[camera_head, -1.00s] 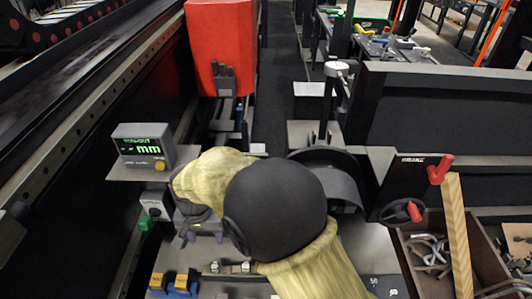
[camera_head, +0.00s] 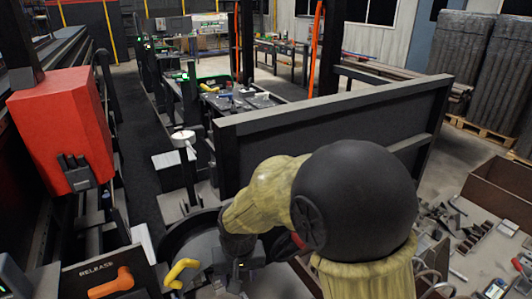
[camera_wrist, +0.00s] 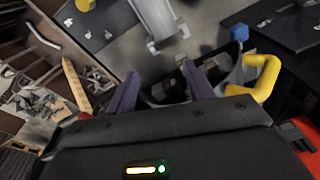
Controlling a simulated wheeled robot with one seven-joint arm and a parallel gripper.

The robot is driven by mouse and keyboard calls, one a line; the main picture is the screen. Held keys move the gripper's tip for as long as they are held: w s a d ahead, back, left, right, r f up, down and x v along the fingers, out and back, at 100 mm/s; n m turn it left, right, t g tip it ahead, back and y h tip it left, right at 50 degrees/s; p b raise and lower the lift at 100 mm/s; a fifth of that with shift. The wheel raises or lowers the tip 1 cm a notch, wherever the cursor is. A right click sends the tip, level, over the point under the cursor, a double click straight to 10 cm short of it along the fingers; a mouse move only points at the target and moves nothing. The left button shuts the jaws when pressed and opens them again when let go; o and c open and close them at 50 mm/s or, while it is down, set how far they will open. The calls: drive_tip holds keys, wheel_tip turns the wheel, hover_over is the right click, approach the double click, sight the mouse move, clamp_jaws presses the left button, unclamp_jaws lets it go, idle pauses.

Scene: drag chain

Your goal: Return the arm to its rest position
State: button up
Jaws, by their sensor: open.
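My arm, with yellowish links and a large black joint, fills the lower right of the head view. My gripper hangs below its wrist there, its fingers hard to make out. In the wrist view my gripper (camera_wrist: 162,88) shows two purple fingers spread apart with nothing held between them. A grey metal piece (camera_wrist: 160,20) lies beyond the fingertips. A yellow handle (camera_wrist: 262,78) is right of the right finger, apart from it; a yellow handle (camera_head: 181,272) also shows left of the wrist in the head view.
An orange handle (camera_head: 112,284) sits on a panel marked RELEASE. A red box (camera_head: 65,130) stands at left. A dark wall panel (camera_head: 330,125) is behind my arm. Loose metal parts (camera_head: 470,235) lie at right. The dark aisle floor (camera_head: 145,140) is clear.

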drive_tip(key=s+d+r+m, duration=0.1)
drive_tip(key=s+d, duration=0.2)
drive_tip(key=d, duration=0.8)
drive_tip(key=s+d+r+m+t+p, duration=0.1)
drive_tip(key=s+d, duration=0.1)
drive_tip(key=d, duration=1)
drive_tip(key=shift+s+r+m+h, duration=0.25)
drive_tip(key=shift+s+m+h, duration=0.15)
drive_tip(key=c, duration=0.3)
drive_tip(key=shift+a, duration=0.15)
drive_tip(key=shift+c, duration=0.2)
